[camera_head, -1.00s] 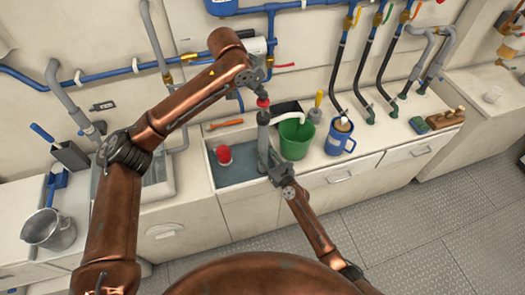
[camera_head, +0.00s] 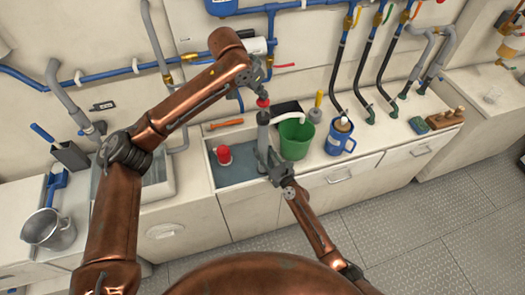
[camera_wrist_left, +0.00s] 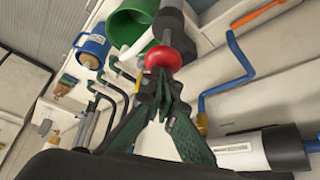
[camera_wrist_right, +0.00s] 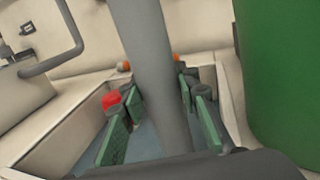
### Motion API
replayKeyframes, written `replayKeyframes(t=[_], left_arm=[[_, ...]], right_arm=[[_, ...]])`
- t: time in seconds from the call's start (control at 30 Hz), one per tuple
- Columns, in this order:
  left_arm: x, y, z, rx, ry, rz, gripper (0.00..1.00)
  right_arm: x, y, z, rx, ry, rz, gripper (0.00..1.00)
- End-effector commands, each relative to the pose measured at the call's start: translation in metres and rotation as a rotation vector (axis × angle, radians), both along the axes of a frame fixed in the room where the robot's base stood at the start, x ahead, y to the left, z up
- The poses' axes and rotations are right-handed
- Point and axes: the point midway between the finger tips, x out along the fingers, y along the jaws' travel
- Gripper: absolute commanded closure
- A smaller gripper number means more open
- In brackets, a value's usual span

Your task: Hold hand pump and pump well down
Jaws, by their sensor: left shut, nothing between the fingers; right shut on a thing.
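The hand pump is a grey tube (camera_head: 263,133) with a red knob (camera_head: 262,102) on top and a white spout (camera_head: 287,117) reaching over the green bucket (camera_head: 297,141). It stands upright in the well (camera_head: 235,172), a sunken bay with grey-blue water. My left gripper (camera_head: 262,92) is shut and empty, its fingertips at the top of the red knob (camera_wrist_left: 163,58). My right gripper (camera_head: 270,167) is shut on the grey tube low down; in the right wrist view its green pads flank the tube (camera_wrist_right: 152,75). The pump's foot is hidden.
A red float-like object (camera_head: 224,155) sits in the well, left of the pump. A blue mug (camera_head: 340,142) stands right of the bucket. An orange-handled tool (camera_head: 225,124) lies behind the well. Hoses run up the wall. A metal pot (camera_head: 48,230) is far left.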

Motion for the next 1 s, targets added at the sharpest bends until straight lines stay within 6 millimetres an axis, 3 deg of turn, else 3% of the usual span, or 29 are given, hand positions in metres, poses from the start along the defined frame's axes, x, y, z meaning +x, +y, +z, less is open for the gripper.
replayKeyframes(t=[0.53, 1.0], left_arm=[[0.003, -0.003, 0.000, 0.000, 0.000, 0.000, 1.00], [0.003, -0.003, -0.019, 0.001, 0.002, 0.001, 1.00]], right_arm=[[0.000, 0.000, 0.000, 0.000, 0.000, 0.000, 1.00], [0.000, 0.000, 0.000, 0.000, 0.000, 0.000, 1.00]])
